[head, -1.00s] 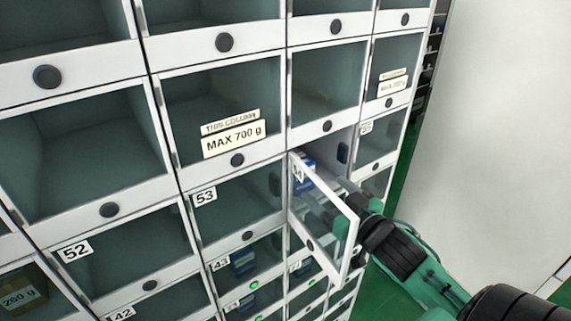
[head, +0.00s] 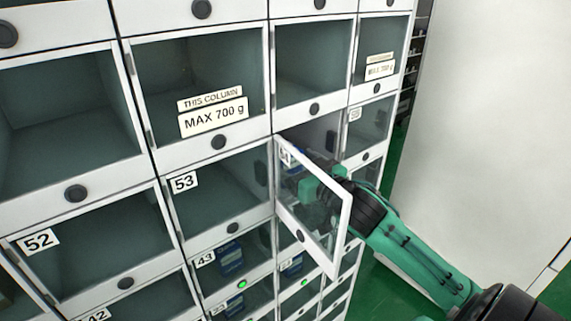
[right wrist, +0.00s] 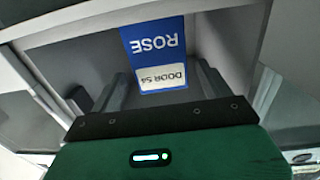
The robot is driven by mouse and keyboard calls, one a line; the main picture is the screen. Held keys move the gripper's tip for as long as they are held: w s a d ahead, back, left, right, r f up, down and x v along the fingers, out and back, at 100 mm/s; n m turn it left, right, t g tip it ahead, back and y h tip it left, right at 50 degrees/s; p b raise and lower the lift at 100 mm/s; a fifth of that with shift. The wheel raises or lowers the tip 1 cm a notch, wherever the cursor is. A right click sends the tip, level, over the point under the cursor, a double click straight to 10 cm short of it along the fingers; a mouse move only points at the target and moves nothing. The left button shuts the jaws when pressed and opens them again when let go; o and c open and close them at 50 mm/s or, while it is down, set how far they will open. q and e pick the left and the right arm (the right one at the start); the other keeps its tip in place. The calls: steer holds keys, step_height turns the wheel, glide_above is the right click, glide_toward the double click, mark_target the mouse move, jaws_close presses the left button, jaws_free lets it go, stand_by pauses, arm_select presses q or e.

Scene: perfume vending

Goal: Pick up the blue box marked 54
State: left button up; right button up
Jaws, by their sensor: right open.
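The blue box (right wrist: 152,38) stands in the open compartment, with "ROSE" and a white "DOOR 54" label upside down in the right wrist view. In the head view only a little blue shows behind the door's number label. My right gripper (right wrist: 160,85) is open, its two fingers reaching into the compartment on either side of the box's lower part; I cannot tell whether they touch it. In the head view the right gripper (head: 314,188) shows partly through the clear door (head: 322,228), which is swung open. My left gripper is not in view.
The open door's white frame stands out close beside my right arm. Closed compartments surround it, including 53 (head: 184,182) and 52 (head: 40,241). The compartment walls (right wrist: 232,40) leave little room at the sides. A white wall (head: 480,120) stands at the right, with green floor between.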

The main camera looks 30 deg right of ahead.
steer(key=shift+w, duration=0.4)
steer(key=shift+w+r+p, duration=0.15)
steer(key=shift+w+p, duration=0.15)
steer(key=shift+p, duration=0.15)
steer(key=w+p, duration=0.2)
steer(key=w, duration=0.2)
steer(key=shift+a, duration=0.15)
steer(key=shift+w+f, duration=0.3)
steer(key=shift+s, duration=0.1)
steer(key=shift+c, duration=0.2)
steer(key=c, duration=1.1)
